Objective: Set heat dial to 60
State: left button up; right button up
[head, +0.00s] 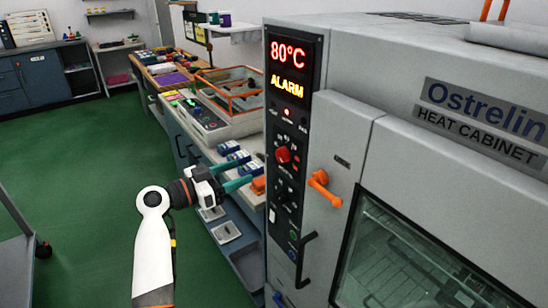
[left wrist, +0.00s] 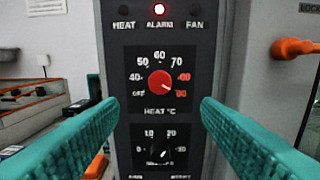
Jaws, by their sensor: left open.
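The red heat dial (head: 283,155) is on the black control panel of the heat cabinet (head: 340,95). The cabinet's display (head: 288,68) reads 80°C and ALARM. My left gripper (head: 243,177) is open and empty, its teal fingers pointing at the panel. In the left wrist view the fingers stand apart on either side of the dial, not touching it. My right gripper is not in view.
An orange door handle (head: 319,188) sticks out right of the dial. A timer dial (left wrist: 160,153) is below it, and a lit red alarm lamp (left wrist: 159,9) above. A black handle (head: 304,262) is low on the cabinet.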

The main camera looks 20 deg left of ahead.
aim_at(279, 158)
pick_arm(q)
jog(key=p+x, duration=0.3)
jog(key=x, duration=0.7)
jog(key=shift+w+d, duration=0.2)
jog(key=shift+w+d+f, duration=0.15)
jog(key=shift+w+d, duration=0.2)
jog(key=shift+w, duration=0.15)
jog(key=c, duration=1)
